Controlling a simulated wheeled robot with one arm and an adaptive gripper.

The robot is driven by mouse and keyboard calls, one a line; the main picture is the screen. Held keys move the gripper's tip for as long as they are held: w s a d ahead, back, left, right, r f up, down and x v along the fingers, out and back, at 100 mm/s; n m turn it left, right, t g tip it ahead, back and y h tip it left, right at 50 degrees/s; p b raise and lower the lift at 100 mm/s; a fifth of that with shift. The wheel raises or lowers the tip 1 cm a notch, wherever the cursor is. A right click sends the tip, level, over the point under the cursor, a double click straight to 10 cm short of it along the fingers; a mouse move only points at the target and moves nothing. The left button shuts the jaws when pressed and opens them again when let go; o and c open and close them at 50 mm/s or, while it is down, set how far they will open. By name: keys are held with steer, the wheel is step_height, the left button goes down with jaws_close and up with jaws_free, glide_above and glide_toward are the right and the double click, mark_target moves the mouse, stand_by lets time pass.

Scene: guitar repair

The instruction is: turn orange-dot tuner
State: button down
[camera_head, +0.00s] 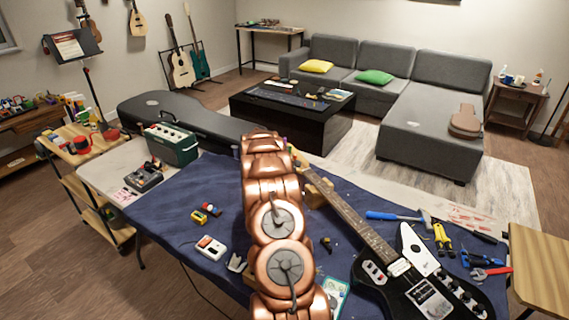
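A black electric guitar (425,280) with a white pickguard lies on the blue cloth. Its neck (345,215) runs up and left towards the far end of my copper-coloured arm. My arm covers most of the headstock area. Small coloured spots show just right of the arm's far end, too small to tell apart. I cannot make out the orange-dot tuner. My gripper is hidden beyond the arm links, so its fingers and any contact with a tuner do not show.
The blue cloth (185,225) covers the workbench. A green amplifier (171,144), a dark pedal (144,178) and a white-and-red device (210,247) lie left of my arm. A screwdriver (390,216), hammer (426,219) and yellow pliers (443,239) lie right. A black guitar case (185,110) is behind.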

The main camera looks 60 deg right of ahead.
stand_by(0.3)
steer(key=c, duration=1.1)
jaws_free()
steer(key=shift+v, duration=5.95)
